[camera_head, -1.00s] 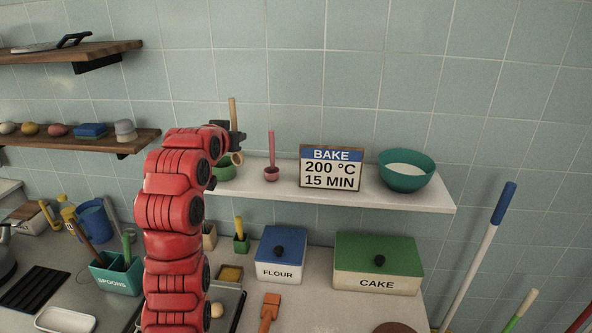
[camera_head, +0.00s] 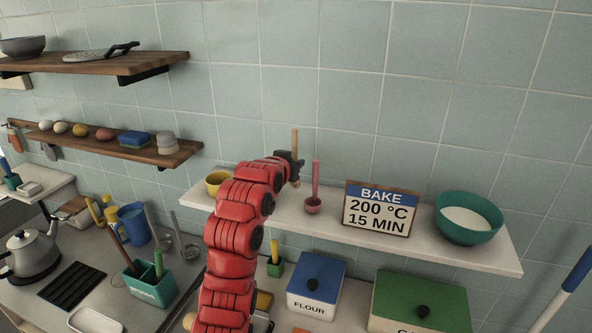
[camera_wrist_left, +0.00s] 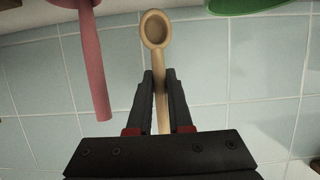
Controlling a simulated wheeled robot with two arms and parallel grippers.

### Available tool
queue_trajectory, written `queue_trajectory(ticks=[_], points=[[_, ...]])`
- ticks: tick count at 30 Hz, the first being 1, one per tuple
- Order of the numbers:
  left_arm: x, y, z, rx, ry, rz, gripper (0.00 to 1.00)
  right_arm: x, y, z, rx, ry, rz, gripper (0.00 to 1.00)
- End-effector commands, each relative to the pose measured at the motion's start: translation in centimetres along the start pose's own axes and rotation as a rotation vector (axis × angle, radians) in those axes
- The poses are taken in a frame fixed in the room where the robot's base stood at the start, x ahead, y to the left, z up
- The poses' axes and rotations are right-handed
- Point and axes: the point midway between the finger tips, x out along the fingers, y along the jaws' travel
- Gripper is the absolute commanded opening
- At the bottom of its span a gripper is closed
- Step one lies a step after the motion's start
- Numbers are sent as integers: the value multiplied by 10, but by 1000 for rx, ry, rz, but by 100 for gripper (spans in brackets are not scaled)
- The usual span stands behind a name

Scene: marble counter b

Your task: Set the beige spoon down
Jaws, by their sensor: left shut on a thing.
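My left gripper (camera_head: 292,168) is shut on the beige spoon (camera_head: 295,140). The spoon is upright, handle up and bowl end down, in front of the wall tiles over the white shelf (camera_head: 380,241). In the left wrist view the jaws (camera_wrist_left: 160,80) close around its handle, and its round bowl end (camera_wrist_left: 157,29) sticks out beyond the fingertips. I cannot tell whether that end touches the shelf. My right gripper is in neither view.
A pink spoon (camera_head: 315,180) stands upright just right of the beige one. The bake sign (camera_head: 380,208) and a teal bowl (camera_head: 468,219) stand farther right. A yellow bowl (camera_head: 215,184) is left. A green thing (camera_wrist_left: 247,5) shows in the wrist view.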

Motion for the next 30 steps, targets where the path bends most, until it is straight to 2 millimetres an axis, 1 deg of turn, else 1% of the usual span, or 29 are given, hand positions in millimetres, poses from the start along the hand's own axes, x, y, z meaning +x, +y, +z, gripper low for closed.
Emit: queue_trajectory(ticks=[4, 7, 9, 15, 19, 20, 24, 30], points=[[5, 0, 14, 0, -3, 1, 0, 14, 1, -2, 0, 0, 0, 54], [9, 1, 27, 0, -3, 1, 0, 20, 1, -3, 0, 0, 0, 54], [11, 1, 31, 0, -1, 2, 0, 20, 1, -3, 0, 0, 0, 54], [11, 1, 31, 0, 1, 1, 0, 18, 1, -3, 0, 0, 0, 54], [13, 0, 36, 0, 1, 1, 0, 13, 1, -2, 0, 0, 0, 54], [12, 0, 34, 0, 1, 1, 24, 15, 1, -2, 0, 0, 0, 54], [12, 0, 34, 0, 1, 1, 48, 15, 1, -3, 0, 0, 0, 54], [12, 0, 34, 0, 1, 1, 48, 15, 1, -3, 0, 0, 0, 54]])
